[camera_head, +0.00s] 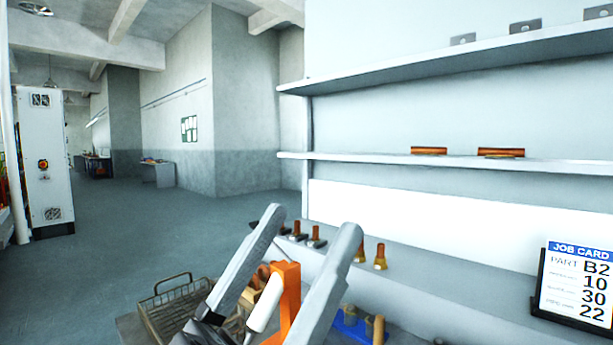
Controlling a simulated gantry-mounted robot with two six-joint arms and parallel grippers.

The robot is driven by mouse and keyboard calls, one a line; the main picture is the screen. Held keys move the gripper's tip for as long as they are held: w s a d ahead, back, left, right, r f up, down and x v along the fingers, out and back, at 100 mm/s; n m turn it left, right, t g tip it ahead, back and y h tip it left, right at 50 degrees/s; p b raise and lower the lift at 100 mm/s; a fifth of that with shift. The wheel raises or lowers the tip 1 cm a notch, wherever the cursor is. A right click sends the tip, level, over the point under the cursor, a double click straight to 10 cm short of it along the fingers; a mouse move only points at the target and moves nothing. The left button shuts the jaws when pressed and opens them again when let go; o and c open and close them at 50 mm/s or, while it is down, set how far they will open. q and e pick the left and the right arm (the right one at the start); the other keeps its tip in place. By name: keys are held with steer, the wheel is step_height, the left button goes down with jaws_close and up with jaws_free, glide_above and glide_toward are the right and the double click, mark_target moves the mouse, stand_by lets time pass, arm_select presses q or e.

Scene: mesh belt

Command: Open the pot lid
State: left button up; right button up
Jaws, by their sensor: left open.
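My left gripper (311,224) comes up from the bottom of the head view, its two long grey fingers spread wide apart. No pot or pot lid can be made out in this view. Between the fingers, lower down, an upright orange block (287,287) and a white rounded piece (264,303) show. I cannot tell whether the fingers touch either of them. My right gripper does not show.
A wire basket (176,305) stands left of the gripper. Several orange-topped bolts (380,257) stand on the ledge behind it. A blue holder with pegs (351,325) is at the right. A job card (577,287) stands far right. Shelves (445,158) rise behind.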

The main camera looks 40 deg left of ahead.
arm_select(q)
step_height(320, 180, up, 2)
steer(key=shift+w+r+p, duration=0.1)
steer(key=shift+p, duration=0.4)
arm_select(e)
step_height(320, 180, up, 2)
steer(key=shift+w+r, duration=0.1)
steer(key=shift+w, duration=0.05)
